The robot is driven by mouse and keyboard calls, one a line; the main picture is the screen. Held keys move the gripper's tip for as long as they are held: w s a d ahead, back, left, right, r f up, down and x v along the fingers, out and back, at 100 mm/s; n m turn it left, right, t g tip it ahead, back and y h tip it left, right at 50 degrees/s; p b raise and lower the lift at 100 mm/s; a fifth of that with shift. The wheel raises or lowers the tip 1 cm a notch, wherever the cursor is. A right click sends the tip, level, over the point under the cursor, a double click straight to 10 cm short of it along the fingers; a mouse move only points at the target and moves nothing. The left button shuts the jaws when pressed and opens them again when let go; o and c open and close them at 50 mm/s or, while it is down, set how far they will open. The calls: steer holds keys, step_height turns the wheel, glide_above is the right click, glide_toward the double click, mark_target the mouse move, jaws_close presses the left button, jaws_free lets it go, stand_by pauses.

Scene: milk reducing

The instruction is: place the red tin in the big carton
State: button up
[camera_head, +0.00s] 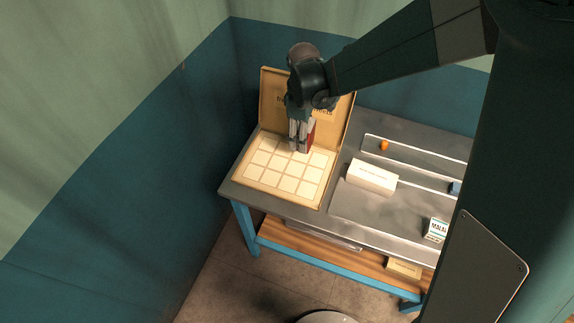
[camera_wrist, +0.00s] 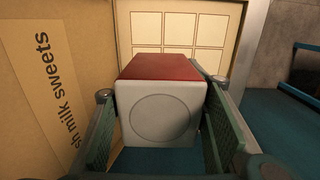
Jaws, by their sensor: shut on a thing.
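The red tin (camera_wrist: 160,68) is a box with a red side and a pale grey face bearing a round outline. My gripper (camera_wrist: 160,130) is shut on it, one green-padded finger at each side. In the head view my gripper (camera_head: 300,138) hangs over the back part of the big carton (camera_head: 247,176), and the red side of the tin (camera_head: 311,134) shows between the fingers. The carton is open, its lid upright at the back. Its inside has a grid of pale square cells, which look empty. Whether the tin touches the carton floor I cannot tell.
Right of the carton, a white box (camera_head: 371,177) lies on the grey table. An orange item (camera_head: 384,146), a dark blue item (camera_head: 455,188) and a small printed pack (camera_head: 435,229) are further right. The lid (camera_wrist: 62,60) stands close left of my gripper in the wrist view.

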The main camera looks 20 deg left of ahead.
steer(key=shift+f, duration=3.15)
steer(key=shift+f, duration=0.1)
steer(key=shift+f, duration=1.75)
steer(key=shift+f+b, duration=0.2)
steer(key=shift+b, duration=0.15)
steer(key=o, duration=1)
steer(key=shift+r, duration=0.25)
steer(key=shift+a+r+p, duration=0.2)
steer(key=shift+r+p, duration=0.2)
steer(key=shift+r, duration=5.55)
